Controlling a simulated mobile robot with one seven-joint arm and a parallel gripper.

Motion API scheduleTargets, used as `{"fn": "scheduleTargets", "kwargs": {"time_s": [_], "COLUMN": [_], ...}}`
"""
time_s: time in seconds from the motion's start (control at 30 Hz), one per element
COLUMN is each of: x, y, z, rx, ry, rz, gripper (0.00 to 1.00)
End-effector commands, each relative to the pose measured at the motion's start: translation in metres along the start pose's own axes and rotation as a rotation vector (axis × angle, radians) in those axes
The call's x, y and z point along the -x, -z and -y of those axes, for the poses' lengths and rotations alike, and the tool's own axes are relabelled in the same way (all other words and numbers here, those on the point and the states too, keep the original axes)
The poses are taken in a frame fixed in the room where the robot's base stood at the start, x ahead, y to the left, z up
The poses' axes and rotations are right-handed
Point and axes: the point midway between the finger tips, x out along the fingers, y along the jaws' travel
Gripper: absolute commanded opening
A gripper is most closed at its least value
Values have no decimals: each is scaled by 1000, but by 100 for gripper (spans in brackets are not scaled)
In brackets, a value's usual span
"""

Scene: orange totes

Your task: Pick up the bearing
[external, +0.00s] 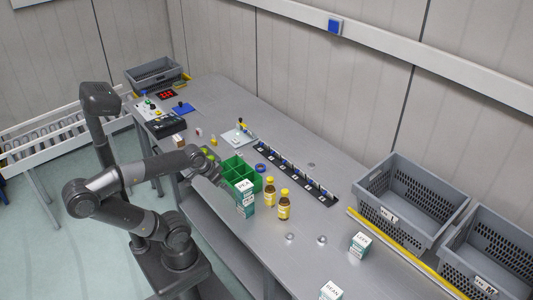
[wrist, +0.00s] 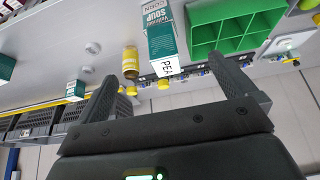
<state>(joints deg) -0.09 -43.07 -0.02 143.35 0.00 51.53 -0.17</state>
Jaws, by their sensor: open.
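My gripper (external: 218,178) is over the table beside the green divided bin. In the wrist view its two fingers (wrist: 165,68) are spread, with nothing held between them. Small round silver pieces lie on the table: one (external: 290,237) in front of the bottles, another (external: 322,240) to its right. Two similar grey round pieces show in the wrist view, one (wrist: 93,48) at upper left and one (wrist: 87,69) just below it. They look like possible bearings, but are too small to be sure. A blue ring (external: 260,168) lies beyond the bin.
The green bin (external: 228,172), a PEA soup carton (external: 244,200) and two brown bottles (external: 270,190) (external: 284,206) stand near my gripper. More cartons (external: 361,244) (external: 331,291) stand at right. Grey crates (external: 408,195) line the right back. A dark strip (external: 295,174) runs behind the bottles.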

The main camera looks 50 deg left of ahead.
Motion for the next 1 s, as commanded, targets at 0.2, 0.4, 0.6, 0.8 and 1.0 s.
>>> {"fn": "scheduleTargets", "kwargs": {"time_s": [0.2, 0.4, 0.6, 0.8, 1.0], "x": [0, 0, 0, -7, -29], "y": [0, 0, 1, 14, 47], "z": [0, 0, 0, -10, -40], "rx": [-3, -4, -4, -9, -16], "ry": [-1, -1, -1, -27, -75], "rz": [0, 1, 1, 38, 134], "gripper": [83, 67, 67, 67, 67]}}
